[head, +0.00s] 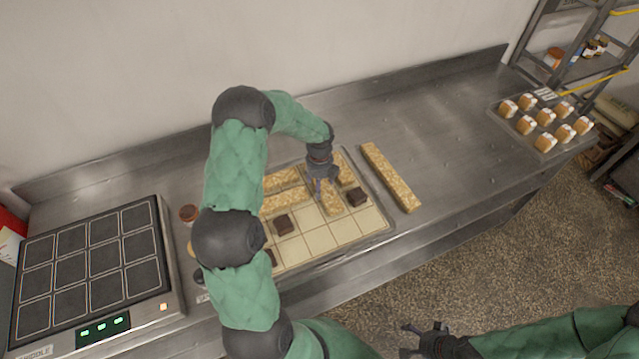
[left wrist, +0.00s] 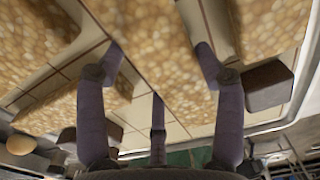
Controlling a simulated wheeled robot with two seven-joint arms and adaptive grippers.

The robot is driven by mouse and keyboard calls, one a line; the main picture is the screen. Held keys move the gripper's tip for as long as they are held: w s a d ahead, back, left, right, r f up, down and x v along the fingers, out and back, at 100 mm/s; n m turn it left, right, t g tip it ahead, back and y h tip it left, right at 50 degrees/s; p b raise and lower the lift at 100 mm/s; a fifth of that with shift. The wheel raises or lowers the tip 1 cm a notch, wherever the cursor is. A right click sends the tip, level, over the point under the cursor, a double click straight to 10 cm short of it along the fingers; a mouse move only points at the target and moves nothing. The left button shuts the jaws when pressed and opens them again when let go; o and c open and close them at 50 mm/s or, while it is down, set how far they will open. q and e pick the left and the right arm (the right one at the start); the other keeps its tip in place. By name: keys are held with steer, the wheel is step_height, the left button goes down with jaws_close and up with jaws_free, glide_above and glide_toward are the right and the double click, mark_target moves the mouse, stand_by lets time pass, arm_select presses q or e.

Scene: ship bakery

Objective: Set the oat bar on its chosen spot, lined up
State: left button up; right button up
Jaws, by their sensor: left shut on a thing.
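My left gripper (head: 321,186) is over the gridded tray (head: 345,235) and shut on an oat bar (head: 331,203). In the left wrist view the held oat bar (left wrist: 160,60) runs between the fingers (left wrist: 158,65), over pale tile-like cells. I cannot tell whether it touches the tray. Other oat bars lie in the tray: two at the left (head: 283,180) (head: 288,201) and one at the back right (head: 344,168). They flank the held bar in the left wrist view (left wrist: 35,45) (left wrist: 268,25). My right gripper (head: 412,340) is open and empty at the bottom.
Dark brown squares sit in the tray, one right of the held bar (head: 357,197) and one left (head: 283,224). A long oat bar (head: 390,177) lies on the counter right of the tray. A griddle (head: 90,270) stands left; a pastry tray (head: 510,133) is far right.

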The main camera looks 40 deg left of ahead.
arm_select(q)
steer(key=o, duration=1.3)
steer(key=shift+f, duration=0.1)
step_height(320, 180, up, 12)
steer(key=p, duration=0.2)
steer(key=shift+r, duration=0.2)
